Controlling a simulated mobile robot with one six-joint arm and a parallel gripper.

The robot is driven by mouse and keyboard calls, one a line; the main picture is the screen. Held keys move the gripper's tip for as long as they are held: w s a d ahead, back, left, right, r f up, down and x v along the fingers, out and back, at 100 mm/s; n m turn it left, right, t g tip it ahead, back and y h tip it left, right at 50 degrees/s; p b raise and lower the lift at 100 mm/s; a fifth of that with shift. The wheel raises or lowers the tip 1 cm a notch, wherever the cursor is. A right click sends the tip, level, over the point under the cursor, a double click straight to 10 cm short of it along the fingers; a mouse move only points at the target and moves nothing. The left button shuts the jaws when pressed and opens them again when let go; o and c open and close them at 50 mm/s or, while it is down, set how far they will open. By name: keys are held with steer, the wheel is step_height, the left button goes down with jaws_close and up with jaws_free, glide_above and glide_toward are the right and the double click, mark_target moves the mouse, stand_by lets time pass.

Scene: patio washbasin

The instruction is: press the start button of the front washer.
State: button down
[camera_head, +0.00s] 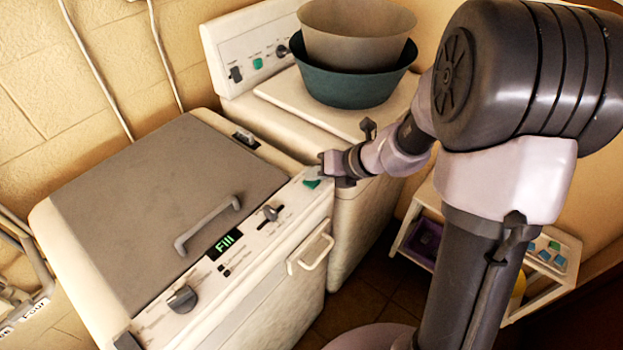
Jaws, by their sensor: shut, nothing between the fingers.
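The front washer (75,255) stands at the left with its grey lid (165,195) closed. Its sloped front panel has a lit display (224,244) reading "Fill" in green. A green button (311,184) is at the panel's right end; its label is too small to read. My gripper (324,170) is shut and empty, right by this button at the washer's right corner. I cannot tell whether its tips touch the button or panel. The arm reaches in from the right.
The panel also has a dark knob (182,299) and a slider knob (270,212). A second washer (222,40) stands behind, with stacked basins (345,85) on its top. A white shelf unit (535,285) stands at the right. Dark floor shows between.

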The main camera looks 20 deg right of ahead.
mark_target(315, 183)
steer(key=shift+r+p, duration=0.85)
steer(key=shift+p, duration=0.05)
steer(key=shift+r, duration=0.1)
step_height(315, 183, up, 5)
steer(key=p, duration=0.5)
